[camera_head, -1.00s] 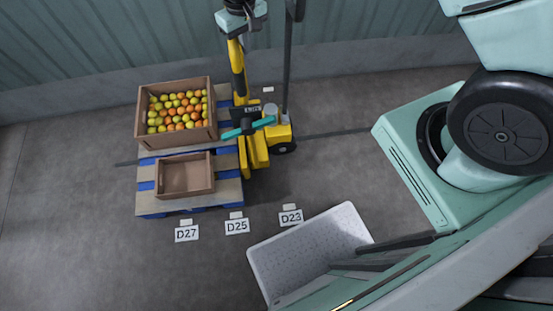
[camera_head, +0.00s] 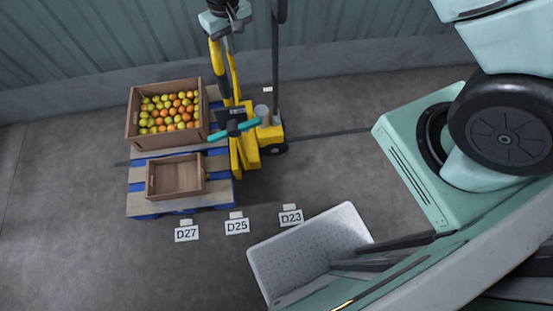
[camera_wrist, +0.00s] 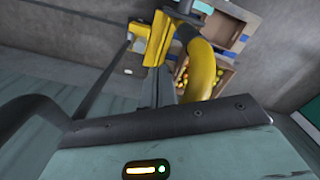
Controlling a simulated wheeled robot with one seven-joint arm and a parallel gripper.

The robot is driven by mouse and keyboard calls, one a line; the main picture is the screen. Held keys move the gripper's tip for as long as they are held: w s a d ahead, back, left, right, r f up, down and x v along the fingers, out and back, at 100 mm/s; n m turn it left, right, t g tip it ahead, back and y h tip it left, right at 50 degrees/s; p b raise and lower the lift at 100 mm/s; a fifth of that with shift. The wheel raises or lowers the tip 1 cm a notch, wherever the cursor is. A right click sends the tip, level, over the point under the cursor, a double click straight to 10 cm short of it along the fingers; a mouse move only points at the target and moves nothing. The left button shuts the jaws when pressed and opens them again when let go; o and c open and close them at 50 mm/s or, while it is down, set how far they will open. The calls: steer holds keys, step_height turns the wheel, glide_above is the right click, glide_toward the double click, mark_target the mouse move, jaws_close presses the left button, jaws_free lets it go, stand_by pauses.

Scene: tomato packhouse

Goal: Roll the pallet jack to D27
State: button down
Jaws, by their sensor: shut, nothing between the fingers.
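The yellow pallet jack (camera_head: 270,134) stands on the floor at the right end of a blue-and-wood pallet (camera_head: 218,186); its forks are hidden. A tall dark pole (camera_head: 275,60) rises beside it. The D27 label (camera_head: 187,233) is leftmost of three floor labels and lies just in front of the pallet's front edge. The jack's body is right of it, behind D25 and D23. In the wrist view, my gripper (camera_wrist: 165,88) looks shut, with a yellow curved tube (camera_wrist: 204,66) close beside it. I cannot tell whether they touch.
A wooden crate of tomatoes (camera_head: 131,127) and a smaller empty-looking crate (camera_head: 175,191) sit on the pallet. The labels D25 (camera_head: 237,226) and D23 (camera_head: 291,217) lie in front. A wall (camera_head: 110,50) runs behind. Floor left of the pallet is clear.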

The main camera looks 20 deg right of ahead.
steer(key=shift+w+a, duration=0.15)
steer(key=shift+a, duration=0.35)
steer(key=shift+w+a, duration=0.15)
steer(key=shift+a, duration=0.35)
steer(key=shift+d, duration=0.1)
step_height(320, 180, up, 10)
steer(key=d+p, duration=0.2)
steer(key=p, duration=0.4)
steer(key=shift+s+p, duration=0.3)
stand_by(0.4)
